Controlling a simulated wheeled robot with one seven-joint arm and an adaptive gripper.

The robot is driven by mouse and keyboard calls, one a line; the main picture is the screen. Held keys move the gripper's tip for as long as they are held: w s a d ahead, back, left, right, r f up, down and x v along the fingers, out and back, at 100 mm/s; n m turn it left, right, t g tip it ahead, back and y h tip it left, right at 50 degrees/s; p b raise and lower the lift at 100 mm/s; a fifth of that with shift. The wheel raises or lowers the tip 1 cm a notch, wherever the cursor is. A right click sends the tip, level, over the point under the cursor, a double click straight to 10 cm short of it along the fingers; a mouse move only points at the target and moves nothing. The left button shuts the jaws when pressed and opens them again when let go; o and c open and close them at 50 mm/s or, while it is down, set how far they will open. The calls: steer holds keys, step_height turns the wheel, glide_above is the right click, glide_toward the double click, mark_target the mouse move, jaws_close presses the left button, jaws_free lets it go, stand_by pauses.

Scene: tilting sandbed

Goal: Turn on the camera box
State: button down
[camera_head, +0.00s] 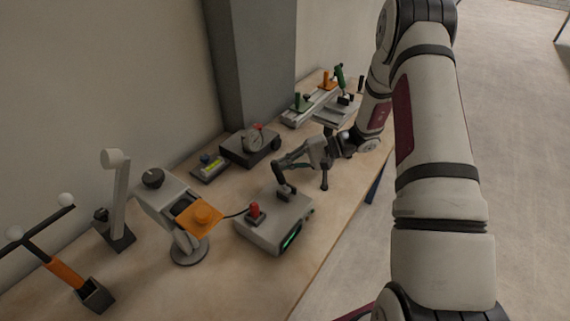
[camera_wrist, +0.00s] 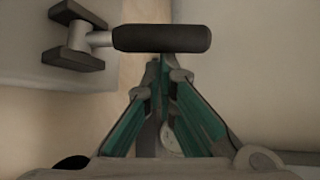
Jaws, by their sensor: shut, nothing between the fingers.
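A black-handled lever (camera_head: 292,158) rises from a dark bracket on the box. In the wrist view, its black handle (camera_wrist: 160,38) runs sideways, with the bracket (camera_wrist: 73,50) at left.
An orange-faced device (camera_head: 202,214) on a round stand is cabled to the box. Levers (camera_head: 118,200) stand at left. A dark gauge box (camera_head: 250,146) and a small yellow-topped device (camera_head: 210,166) lie behind. Rail gear (camera_head: 310,104) stands at the back. The table's front edge is clear.

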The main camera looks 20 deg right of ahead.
mark_target(278, 168)
steer(key=shift+s+d+r+n+t+y, duration=0.2)
steer(key=shift+s+n+t+y, duration=0.1)
steer(key=shift+t+y, duration=0.1)
stand_by(0.3)
steer(key=shift+s+d+r+n+t+y+b, duration=0.2)
steer(key=shift+s+d+n+y+b, duration=0.1)
steer(key=shift+n+y+b, duration=0.25)
steer(key=shift+s+d+r+n+t+y+b, duration=0.1)
steer(key=shift+s+d+n+t+y+b, duration=0.2)
steer(key=shift+y, duration=0.35)
steer(key=s+n+y, duration=0.1)
steer(key=d+n+y+b, duration=0.1)
steer(key=n, duration=0.1)
steer(key=shift+s+r+y, duration=0.1)
steer(key=shift+s+y, duration=0.3)
steer(key=shift+s+d+n+y+b, duration=0.15)
steer(key=shift+s+n+y+b, duration=0.15)
steer(key=shift+s+y, duration=0.1)
steer(key=shift+s+d, duration=0.1)
steer(key=shift+s, duration=0.05)
